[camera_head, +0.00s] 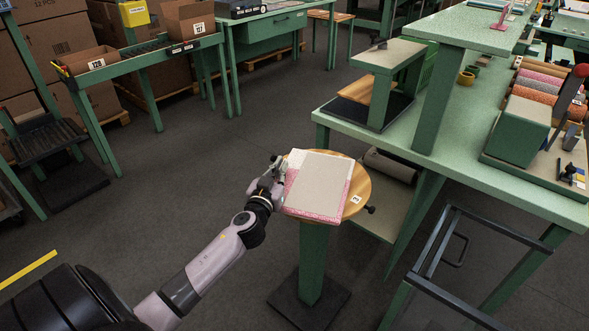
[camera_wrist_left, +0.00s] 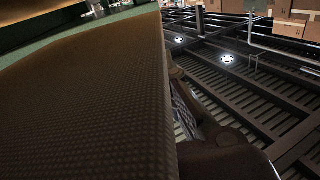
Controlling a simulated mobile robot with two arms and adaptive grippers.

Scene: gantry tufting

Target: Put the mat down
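The mat (camera_head: 322,180) is a flat rectangle with a beige-grey face and a pink speckled border along its left and front edges. In the head view it is over a round wooden top (camera_head: 359,184) on a green post; I cannot tell whether it touches the top. My left gripper (camera_head: 278,172) is at the mat's left edge and appears shut on it. In the left wrist view the mat's brown textured face (camera_wrist_left: 95,95) fills the left side, with a dark gripper finger beside its edge. The far finger is hidden. My right gripper is not in view.
A green workbench (camera_head: 465,150) stands close behind and right of the round top, with a small raised stand (camera_head: 388,58) on it. A dark metal frame (camera_head: 470,235) is at the lower right. The floor left of the post is clear.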

